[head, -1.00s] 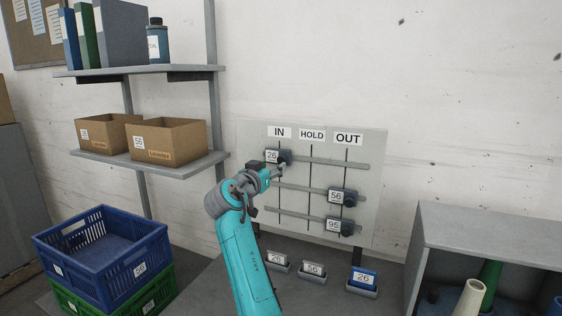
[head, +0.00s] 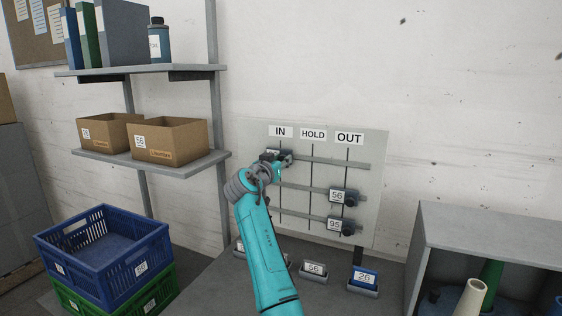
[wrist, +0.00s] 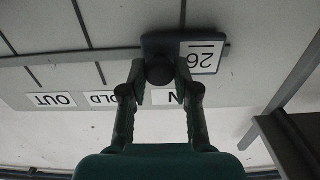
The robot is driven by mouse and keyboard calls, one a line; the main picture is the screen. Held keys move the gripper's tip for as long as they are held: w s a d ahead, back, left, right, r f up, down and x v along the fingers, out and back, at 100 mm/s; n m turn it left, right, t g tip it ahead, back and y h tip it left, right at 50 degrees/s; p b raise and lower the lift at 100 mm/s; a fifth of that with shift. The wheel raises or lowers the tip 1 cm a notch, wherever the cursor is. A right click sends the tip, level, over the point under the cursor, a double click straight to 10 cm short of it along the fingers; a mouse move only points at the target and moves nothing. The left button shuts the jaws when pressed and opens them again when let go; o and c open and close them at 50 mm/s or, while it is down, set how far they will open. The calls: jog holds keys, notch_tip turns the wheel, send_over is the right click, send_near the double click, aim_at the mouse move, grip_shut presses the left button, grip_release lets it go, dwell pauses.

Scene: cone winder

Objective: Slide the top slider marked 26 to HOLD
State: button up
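The top slider marked 26 (head: 270,156) sits at the left end of its rail (head: 325,161), under the IN label (head: 280,132). The HOLD label (head: 313,134) is right of it. In the wrist view, which is upside down, the 26 tag (wrist: 201,57) and the round dark knob (wrist: 160,70) show. My gripper (head: 284,160) is at this slider and partly hides it. In the wrist view its two fingers (wrist: 161,80) stand on either side of the knob, close to it. I cannot tell whether they press on it.
Sliders marked 56 (head: 337,195) and 95 (head: 334,224) sit on the lower rails under OUT (head: 349,138). Tagged holders, including a blue 26 one (head: 364,277), stand below the board. Shelves with cartons (head: 168,139) are left; a grey cabinet (head: 490,225) is right.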

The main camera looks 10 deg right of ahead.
grip_shut()
jog(key=s+d, duration=0.2)
jog(key=d, duration=0.1)
jog(key=s+d, duration=0.2)
jog(key=d, duration=0.1)
jog(key=s+d, duration=0.2)
jog(key=d, duration=0.1)
jog(key=shift+s, duration=0.25)
jog(key=o, duration=0.8)
grip_release()
jog(key=v, duration=1.2)
jog(key=shift+a, duration=0.1)
